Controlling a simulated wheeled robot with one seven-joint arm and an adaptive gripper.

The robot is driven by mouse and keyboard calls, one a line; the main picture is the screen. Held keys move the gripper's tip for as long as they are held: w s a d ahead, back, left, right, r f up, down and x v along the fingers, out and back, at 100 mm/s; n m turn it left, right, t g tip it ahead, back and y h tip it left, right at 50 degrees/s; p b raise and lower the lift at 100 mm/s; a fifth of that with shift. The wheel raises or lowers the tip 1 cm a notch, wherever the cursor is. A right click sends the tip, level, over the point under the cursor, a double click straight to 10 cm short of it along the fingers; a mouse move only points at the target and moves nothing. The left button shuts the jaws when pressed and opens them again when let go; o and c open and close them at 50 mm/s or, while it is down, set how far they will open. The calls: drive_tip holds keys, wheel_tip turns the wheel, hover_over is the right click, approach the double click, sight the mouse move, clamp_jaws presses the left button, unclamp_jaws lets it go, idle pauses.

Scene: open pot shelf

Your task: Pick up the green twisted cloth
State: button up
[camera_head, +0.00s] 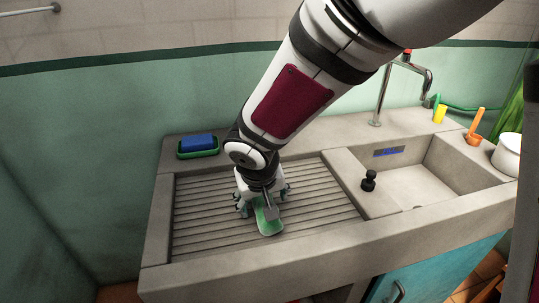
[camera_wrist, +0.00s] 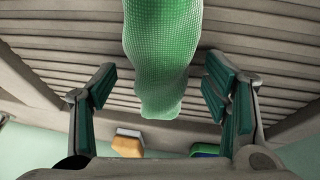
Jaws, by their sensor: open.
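The green twisted cloth (camera_head: 268,220) lies on the ribbed drainboard of the sink unit, in front of my gripper (camera_head: 262,200). In the wrist view the cloth (camera_wrist: 162,60) runs down from the top edge, and its rounded end lies between my two fingers. My gripper (camera_wrist: 160,95) is open, with teal pads on both sides of the cloth and a visible gap on each side. In the head view my arm and gripper hide part of the cloth.
A blue sponge (camera_head: 198,142) sits in a green dish (camera_head: 198,153) at the drainboard's back left. A black plug (camera_head: 369,181) stands by the basin (camera_head: 435,165). A faucet (camera_head: 381,95), yellow item (camera_head: 440,113), orange scoop (camera_head: 476,126) and white pot (camera_head: 508,153) are at the right.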

drive_tip(key=shift+w+f, duration=0.1)
drive_tip(key=c, duration=1.4)
